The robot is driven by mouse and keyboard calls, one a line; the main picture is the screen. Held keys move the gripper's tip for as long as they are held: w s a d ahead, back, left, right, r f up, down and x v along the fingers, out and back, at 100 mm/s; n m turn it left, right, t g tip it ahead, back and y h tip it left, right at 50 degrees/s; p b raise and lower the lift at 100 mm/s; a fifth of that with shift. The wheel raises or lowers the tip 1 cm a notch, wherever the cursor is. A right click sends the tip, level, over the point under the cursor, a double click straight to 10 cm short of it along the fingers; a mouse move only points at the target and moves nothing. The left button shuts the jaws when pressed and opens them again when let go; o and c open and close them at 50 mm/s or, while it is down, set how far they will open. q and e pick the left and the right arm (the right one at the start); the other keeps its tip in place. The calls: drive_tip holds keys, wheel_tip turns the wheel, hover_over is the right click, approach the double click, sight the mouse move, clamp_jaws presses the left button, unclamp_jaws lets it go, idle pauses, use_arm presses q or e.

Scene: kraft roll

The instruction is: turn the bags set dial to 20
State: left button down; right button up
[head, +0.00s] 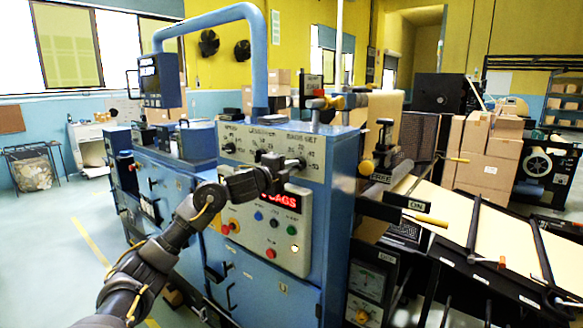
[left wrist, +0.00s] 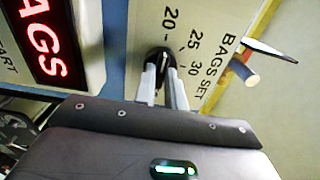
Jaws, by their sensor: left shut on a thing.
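The bags set dial is a small black knob (left wrist: 158,53) on a cream panel. In the left wrist view the marks 20, 25 and 30 and the words BAGS SET are printed beside it. My left gripper (left wrist: 164,82) is shut on this knob, its two pale fingers on either side. The fingers hide part of the knob, and I cannot tell which mark it points to. In the head view my left gripper (head: 290,165) is at the right end of the panel's dial row, mostly covering the dial. My right gripper is not in view.
A red lit display (head: 283,200) reading BAGS is just below my left gripper, with several coloured buttons under it. A blue pipe (head: 262,50) arches above the panel. A sloping table (head: 475,245) with brown paper is to the right. Open floor (head: 60,245) lies to the left.

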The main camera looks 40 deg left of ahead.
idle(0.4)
use_arm(q)
drive_tip(key=c, duration=1.5)
unclamp_jaws()
drive_tip(key=shift+o, duration=0.2)
drive_tip(key=shift+s+f, duration=0.1)
drive_tip(key=shift+s, duration=0.25)
drive_tip(key=s+b, duration=0.5)
drive_tip(key=s, duration=0.5)
drive_tip(key=shift+d, duration=0.1)
